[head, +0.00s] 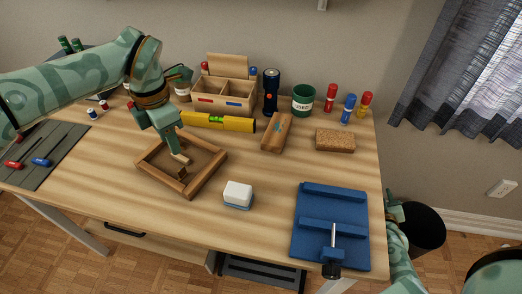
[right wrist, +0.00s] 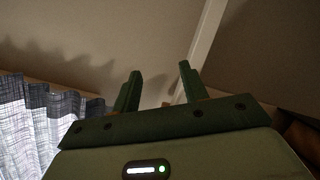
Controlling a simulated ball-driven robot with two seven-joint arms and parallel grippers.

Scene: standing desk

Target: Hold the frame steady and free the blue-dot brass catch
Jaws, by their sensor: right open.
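The wooden frame (head: 208,178) lies on the desk, left of centre, in the head view. My left gripper (head: 181,159) reaches down over the frame, with its fingertips inside the frame's outline near a small brown piece. Whether its fingers are closed on anything is too small to tell. I cannot make out a blue dot or a brass catch; the gripper covers part of the frame. My right gripper (right wrist: 158,88) is open and empty in the right wrist view, facing bare wall and ceiling. In the head view it is low at the right, beyond the desk edge.
A blue vise-like fixture (head: 308,236) sits at the desk's right front. A white block (head: 238,194) lies right of the frame. Behind are a yellow level (head: 240,124), a wooden tool (head: 277,133), a cork block (head: 335,140) and an organizer (head: 225,100). A grey mat (head: 55,145) lies left.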

